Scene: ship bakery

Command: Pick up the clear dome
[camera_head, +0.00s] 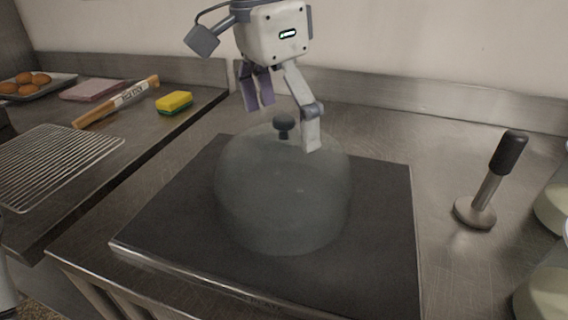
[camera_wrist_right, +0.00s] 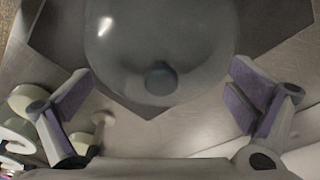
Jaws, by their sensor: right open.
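The clear dome (camera_head: 283,200) stands upright on a dark square slab (camera_head: 385,240) on the metal counter. A dark round knob (camera_head: 284,124) sits on its top. My right gripper (camera_head: 287,125) is open above the dome, with its two fingers apart on either side of the knob and nothing between them that I can see gripped. In the right wrist view the dome (camera_wrist_right: 160,38) and its knob (camera_wrist_right: 161,78) show between the open, purple-padded fingers (camera_wrist_right: 155,98). My left gripper is not in view.
A metal tamper with a black handle (camera_head: 508,152) stands right of the slab, near pale round containers (camera_head: 552,290) at the right edge.

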